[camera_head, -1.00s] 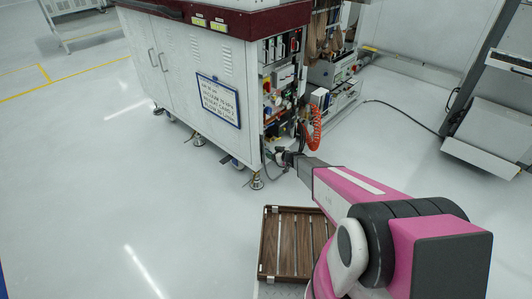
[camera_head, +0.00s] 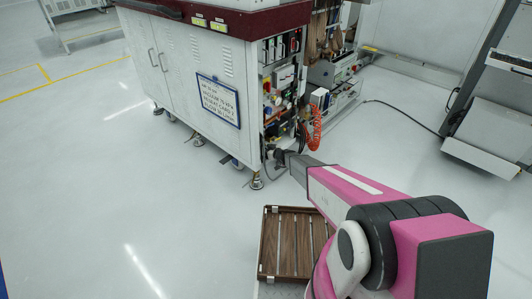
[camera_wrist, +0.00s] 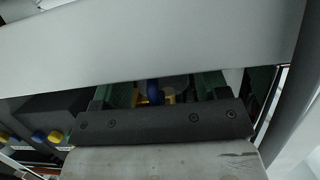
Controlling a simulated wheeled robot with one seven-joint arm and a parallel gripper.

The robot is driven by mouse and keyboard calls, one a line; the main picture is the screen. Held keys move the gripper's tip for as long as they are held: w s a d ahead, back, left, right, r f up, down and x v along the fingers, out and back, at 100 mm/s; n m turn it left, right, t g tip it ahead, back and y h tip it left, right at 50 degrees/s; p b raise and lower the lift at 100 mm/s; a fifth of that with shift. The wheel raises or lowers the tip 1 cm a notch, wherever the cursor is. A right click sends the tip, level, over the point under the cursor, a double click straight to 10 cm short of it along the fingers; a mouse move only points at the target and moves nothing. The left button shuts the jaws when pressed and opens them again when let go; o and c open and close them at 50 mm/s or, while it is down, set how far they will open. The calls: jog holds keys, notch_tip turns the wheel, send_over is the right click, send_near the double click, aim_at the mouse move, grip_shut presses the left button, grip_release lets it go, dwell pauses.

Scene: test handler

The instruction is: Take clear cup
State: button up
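No clear cup can be made out in either view. My pink and grey arm reaches toward the open side of the white cabinet machine (camera_head: 190,75). My gripper (camera_head: 277,157) is a small dark shape at the arm's far end, close to the machine's lower corner. I cannot tell whether it touches the machine or whether its fingers are open or shut. The wrist view is filled by close machine-like parts, with no clearly separate fingertips.
A brown slatted wooden tray (camera_head: 267,245) lies below my arm. An orange coiled hose (camera_head: 315,128) hangs beside the machine's open side. A wide grey panel (camera_wrist: 150,45) crosses the wrist view. The floor at left is clear.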

jog(key=c, duration=0.4)
jog(key=shift+r, duration=0.4)
jog(key=shift+d, duration=0.1)
jog(key=s+d, duration=0.6)
jog(key=d, duration=0.1)
jog(key=shift+d, duration=0.35)
dwell(1.0)
jog(key=shift+s, duration=0.1)
